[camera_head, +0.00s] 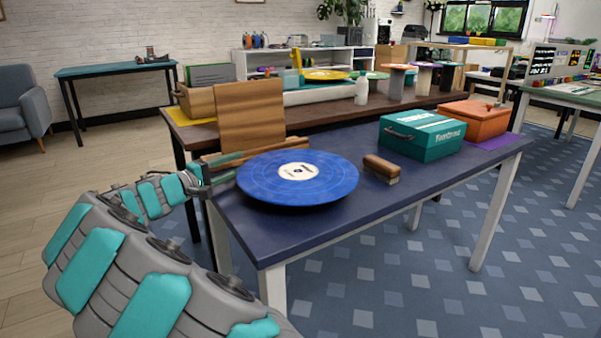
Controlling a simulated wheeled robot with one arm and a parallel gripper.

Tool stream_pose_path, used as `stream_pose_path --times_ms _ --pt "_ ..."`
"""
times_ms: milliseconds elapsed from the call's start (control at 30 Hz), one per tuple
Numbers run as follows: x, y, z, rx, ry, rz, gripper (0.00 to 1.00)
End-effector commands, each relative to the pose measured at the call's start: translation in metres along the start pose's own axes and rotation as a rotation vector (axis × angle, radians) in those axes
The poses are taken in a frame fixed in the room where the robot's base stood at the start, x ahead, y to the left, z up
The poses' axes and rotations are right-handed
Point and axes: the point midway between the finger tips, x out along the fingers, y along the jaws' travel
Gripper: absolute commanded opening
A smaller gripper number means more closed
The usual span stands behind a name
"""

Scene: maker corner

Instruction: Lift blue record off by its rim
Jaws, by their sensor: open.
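The blue record (262,186) lies flat, label up, at the left end of the navy table (400,195). It has a cream centre label with a dark middle. What bears it from below is mostly hidden; wooden strips show behind its far left edge. My gripper (226,168) is open at the left rim of the record, reaching in from the left. Its fingers are small in this view, and I cannot tell whether they touch the rim or whether the rim lies between them.
An upright wooden panel (250,116) stands behind the record. A wooden brush (381,168) lies just right of it. A teal box (422,135) and an orange box (474,119) stand farther right. The table front is clear. A white bottle (361,90) stands on the brown table behind.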

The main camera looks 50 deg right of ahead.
Motion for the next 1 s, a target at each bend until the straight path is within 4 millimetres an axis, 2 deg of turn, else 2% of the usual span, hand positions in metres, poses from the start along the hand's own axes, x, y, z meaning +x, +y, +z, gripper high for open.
stream_pose_path --times_ms 167,400,667,1000 --pt "0.015 -0.003 0.005 -0.002 -0.005 -0.001 0.44" --pt "0.048 -0.008 0.007 -0.002 -0.003 -0.004 0.44" --pt "0.052 -0.007 0.007 -0.001 -0.001 -0.002 0.44" --pt "0.051 -0.007 0.007 -0.001 -0.001 -0.002 0.06"
